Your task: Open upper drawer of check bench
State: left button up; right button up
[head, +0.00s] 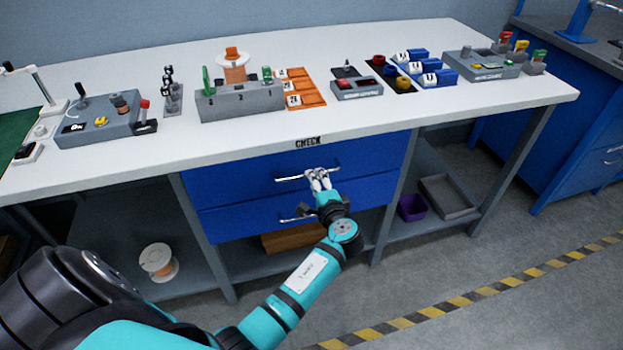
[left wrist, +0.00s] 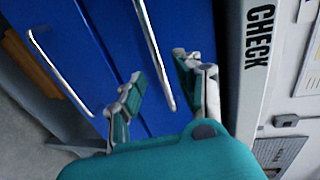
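The check bench (head: 420,110) has a white top, and a CHECK label (head: 307,142) is on its front edge, seen also in the left wrist view (left wrist: 259,37). The blue upper drawer (head: 240,180) sits below the label and looks closed. Its bar handle (head: 290,179) runs between my left gripper's fingers in the left wrist view. My left gripper (head: 318,174) is open at the handle's right part, fingers apart. In the left wrist view, the handle (left wrist: 155,55) is nearer the right finger; contact is unclear. My right gripper is out of view.
The lower drawer (head: 235,222) has its own handle (head: 297,216), partly behind my gripper. Below, a shelf holds a spool (head: 158,262), a purple bin (head: 411,208) and a grey tray (head: 448,196). Devices and small parts stand on the bench top. A blue bench (head: 580,130) stands right.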

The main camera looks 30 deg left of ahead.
pick_arm(q)
jog(key=shift+b+x, duration=0.6)
jog(key=shift+x, duration=1.65)
grip_shut()
